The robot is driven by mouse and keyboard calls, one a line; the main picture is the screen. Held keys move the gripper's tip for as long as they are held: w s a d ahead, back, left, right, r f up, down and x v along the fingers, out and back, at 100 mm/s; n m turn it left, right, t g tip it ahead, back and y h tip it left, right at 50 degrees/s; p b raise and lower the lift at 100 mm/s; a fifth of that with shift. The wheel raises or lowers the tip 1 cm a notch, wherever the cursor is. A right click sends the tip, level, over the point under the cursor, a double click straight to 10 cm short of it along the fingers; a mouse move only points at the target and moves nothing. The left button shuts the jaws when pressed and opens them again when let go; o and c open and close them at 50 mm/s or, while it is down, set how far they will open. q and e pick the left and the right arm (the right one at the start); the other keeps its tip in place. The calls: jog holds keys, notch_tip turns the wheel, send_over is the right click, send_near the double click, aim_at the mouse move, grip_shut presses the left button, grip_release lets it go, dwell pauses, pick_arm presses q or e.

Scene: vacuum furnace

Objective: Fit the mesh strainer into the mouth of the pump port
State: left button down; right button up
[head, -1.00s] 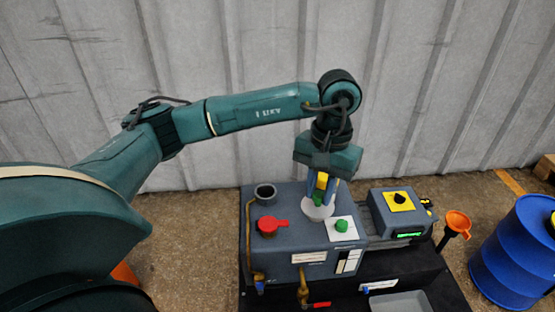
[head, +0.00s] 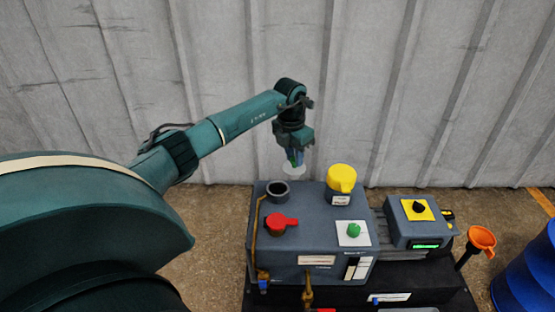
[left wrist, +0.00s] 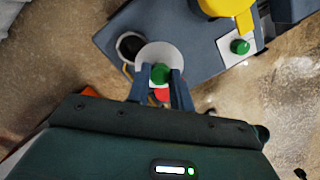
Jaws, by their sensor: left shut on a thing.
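My left gripper (head: 294,160) is shut on the green knob of the mesh strainer (head: 293,173), a pale round disc. In the left wrist view the gripper (left wrist: 160,78) pinches the knob with the strainer's disc (left wrist: 160,52) spread beyond it. The strainer hangs in the air just behind and slightly right of the pump port (head: 278,188) in the head view. The port is a short grey upright tube with a dark open mouth. In the wrist view the port (left wrist: 130,46) is partly covered by the disc's left edge. My right gripper is out of view.

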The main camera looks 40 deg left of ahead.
pick_arm(q)
jog(key=a+f+n+b, duration=0.1)
jog(key=f+n+b, duration=0.1)
jog(key=f, duration=0.1)
jog(key=a+f+n+b, duration=0.2)
jog(key=f, duration=0.1)
jog(key=a+f+n+b, duration=0.2)
jog(key=f+b, duration=0.1)
jog(key=shift+s+a+f+n+y, duration=0.25)
jog(key=shift+s+f+n+y, duration=0.05)
jog(key=shift+s+f+y, duration=0.1)
jog(key=shift+f, duration=0.3)
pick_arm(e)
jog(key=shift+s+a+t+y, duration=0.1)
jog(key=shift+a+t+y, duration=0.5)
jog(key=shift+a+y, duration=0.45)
pick_arm(q)
jog(key=shift+f, duration=0.35)
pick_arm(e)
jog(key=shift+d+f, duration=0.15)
pick_arm(q)
jog(key=c, duration=1.2)
grip_release()
jog(key=shift+o, duration=0.2)
